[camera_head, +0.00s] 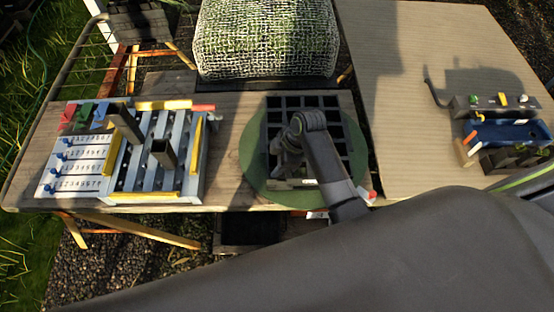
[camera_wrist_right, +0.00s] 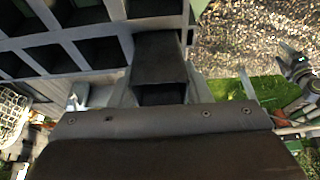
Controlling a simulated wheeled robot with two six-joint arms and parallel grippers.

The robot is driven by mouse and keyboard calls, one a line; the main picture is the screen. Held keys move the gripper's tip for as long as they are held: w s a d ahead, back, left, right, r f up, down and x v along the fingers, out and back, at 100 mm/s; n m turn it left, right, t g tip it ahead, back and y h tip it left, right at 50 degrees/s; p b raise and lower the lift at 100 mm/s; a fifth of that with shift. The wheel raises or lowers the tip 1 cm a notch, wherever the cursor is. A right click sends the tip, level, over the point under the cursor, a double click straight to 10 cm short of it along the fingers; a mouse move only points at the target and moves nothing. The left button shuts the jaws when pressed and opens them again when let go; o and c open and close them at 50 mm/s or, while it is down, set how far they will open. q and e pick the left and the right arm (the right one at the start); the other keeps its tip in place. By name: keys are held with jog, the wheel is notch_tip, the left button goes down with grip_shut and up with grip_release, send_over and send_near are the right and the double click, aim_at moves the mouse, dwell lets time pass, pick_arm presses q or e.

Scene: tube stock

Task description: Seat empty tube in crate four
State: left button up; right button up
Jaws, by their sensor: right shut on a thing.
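The dark lattice crate (camera_head: 335,110) sits on a round green turntable (camera_head: 252,165) in the middle of the bench. Its open square cells (camera_wrist_right: 95,52) fill the upper left of the right wrist view. My right gripper (camera_wrist_right: 160,88) is shut on a dark square tube (camera_wrist_right: 160,60), at the crate's edge in that view. I cannot tell how deep the tube sits in a cell. In the head view my right arm hides the tube and part of the crate. My left gripper is not in view.
A pale rack (camera_head: 190,165) with yellow strips stands at left, with dark square tubes (camera_head: 162,152) upright in it and a numbered board (camera_head: 78,165) beside it. At right, a side table (camera_head: 430,60) holds a blue tray (camera_head: 505,133). A woven block (camera_head: 265,38) is behind the crate.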

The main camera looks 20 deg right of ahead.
jog(key=shift+f+b, duration=0.45)
jog(key=shift+f, duration=0.45)
jog(key=shift+s+f, duration=0.15)
